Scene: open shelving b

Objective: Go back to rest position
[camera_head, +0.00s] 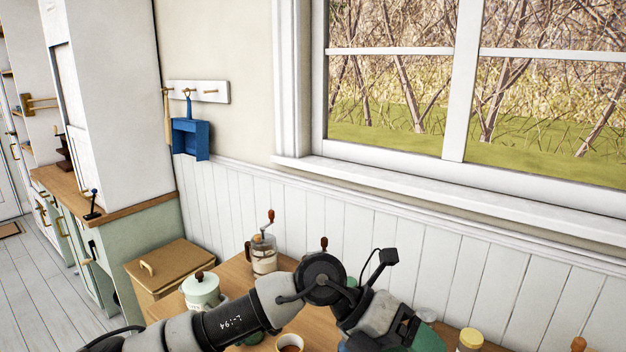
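My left arm (235,320) comes in from the lower left and crosses in front of the wooden table. Its wrist joint is near the bottom middle of the picture. My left gripper (378,312) is beyond the wrist, low over the table and pointing down to the right. Its fingertips are hidden, so I cannot tell whether it is open or shut. A dark green thing (428,338) shows beside it; I cannot tell whether they touch. My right gripper is not in view.
On the table (235,275) stand a glass jar with a crank (264,256), a pale lidded pot (201,290), a cup (290,343) and a yellow-lidded jar (470,339). A wooden box (170,265) is at left. A panelled wall (225,195) and window bound the back.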

